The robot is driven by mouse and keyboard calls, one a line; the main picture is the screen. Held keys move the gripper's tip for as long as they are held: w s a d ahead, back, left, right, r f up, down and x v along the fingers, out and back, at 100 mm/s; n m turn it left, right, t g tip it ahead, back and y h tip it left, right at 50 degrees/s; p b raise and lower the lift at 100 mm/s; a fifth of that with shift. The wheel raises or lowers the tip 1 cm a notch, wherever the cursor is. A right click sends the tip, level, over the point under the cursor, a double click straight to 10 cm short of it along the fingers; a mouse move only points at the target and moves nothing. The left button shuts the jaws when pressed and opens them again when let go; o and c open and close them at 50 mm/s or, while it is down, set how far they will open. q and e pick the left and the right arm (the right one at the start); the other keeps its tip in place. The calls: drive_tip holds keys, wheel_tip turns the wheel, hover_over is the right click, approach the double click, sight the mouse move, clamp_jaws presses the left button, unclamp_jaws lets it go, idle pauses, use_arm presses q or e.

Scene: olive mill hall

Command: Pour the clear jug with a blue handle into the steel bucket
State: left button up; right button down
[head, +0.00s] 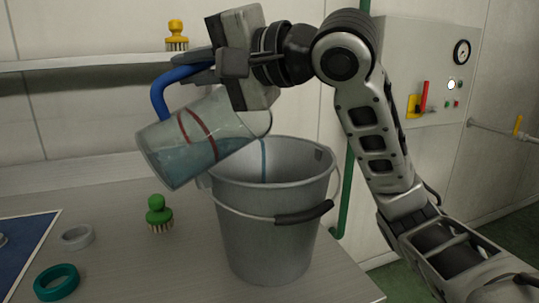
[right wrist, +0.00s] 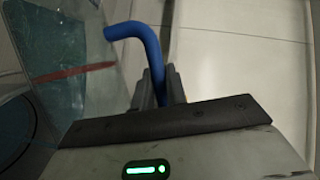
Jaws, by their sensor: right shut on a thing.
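The clear jug (head: 190,138) with a blue handle (head: 160,92) is tilted toward the right in the head view. Bluish liquid and red band marks show in it. My right gripper (head: 192,76) is shut on the jug's blue handle. In the right wrist view the handle (right wrist: 150,45) passes between the fingers, with the jug (right wrist: 75,75) at left. My left gripper is not in view.
A green brush (head: 159,214), a grey ring (head: 77,236) and a teal ring (head: 56,282) lie left of the bucket, beside a blue mat (head: 25,250). A yellow brush (head: 176,36) stands on the wall shelf (head: 90,63). A control panel (head: 420,80) is at right.

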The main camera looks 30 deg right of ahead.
drive_tip(key=shift+w+d+m+t+y+b, duration=0.25)
drive_tip(key=shift+d+m, duration=0.25)
drive_tip(key=shift+d, duration=0.45)
drive_tip(key=shift+w+d+m+t+y+b, duration=0.15)
drive_tip(key=shift+d+m+b, duration=0.3)
drive_tip(key=shift+d, duration=0.5)
idle(2.5)
